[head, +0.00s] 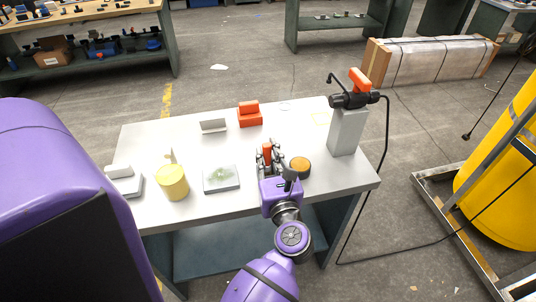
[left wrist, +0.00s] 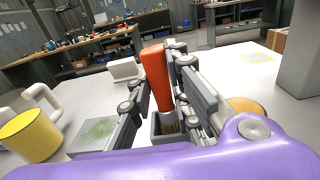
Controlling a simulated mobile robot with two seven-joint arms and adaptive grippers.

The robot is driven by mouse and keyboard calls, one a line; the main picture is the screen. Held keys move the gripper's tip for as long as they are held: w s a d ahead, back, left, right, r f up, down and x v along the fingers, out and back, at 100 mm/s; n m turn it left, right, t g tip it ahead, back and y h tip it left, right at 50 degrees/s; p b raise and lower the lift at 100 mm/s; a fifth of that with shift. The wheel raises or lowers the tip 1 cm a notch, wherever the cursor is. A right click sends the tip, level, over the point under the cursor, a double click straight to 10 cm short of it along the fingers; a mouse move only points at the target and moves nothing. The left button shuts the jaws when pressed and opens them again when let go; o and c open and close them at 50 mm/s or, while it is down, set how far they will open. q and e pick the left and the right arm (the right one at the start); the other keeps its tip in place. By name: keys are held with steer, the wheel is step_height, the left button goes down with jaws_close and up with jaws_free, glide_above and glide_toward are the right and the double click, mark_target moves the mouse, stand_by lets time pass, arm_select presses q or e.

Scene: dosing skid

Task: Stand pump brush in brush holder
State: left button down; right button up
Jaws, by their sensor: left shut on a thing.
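The pump brush has an orange handle (head: 267,154) and stands roughly upright, tilted slightly, in the left wrist view (left wrist: 157,76). My left gripper (head: 269,162) is shut on the handle, with its fingers on either side in the left wrist view (left wrist: 174,85). Directly below the handle is a small grey square-sided box (left wrist: 161,137), likely the brush holder, with brownish bristles at its opening. I cannot tell how deep the bristles sit or whether the brush touches its bottom. In the head view the gripper hides this box. My right gripper is not in view.
On the white table (head: 140,150) stand a yellow mug (head: 172,183), a flat grey tray with a green patch (head: 221,179), a white stand (head: 213,126), an orange block (head: 250,116) and a round amber-topped dish (head: 300,166). A grey pedestal (head: 346,132) bears an orange-handled device at right.

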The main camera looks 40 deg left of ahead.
arm_select(q)
steer(key=c, duration=1.6)
jaws_free()
steer(key=shift+o, duration=0.2)
steer(key=shift+r, duration=0.1)
step_height(320, 180, up, 10)
steer(key=shift+f, duration=0.1)
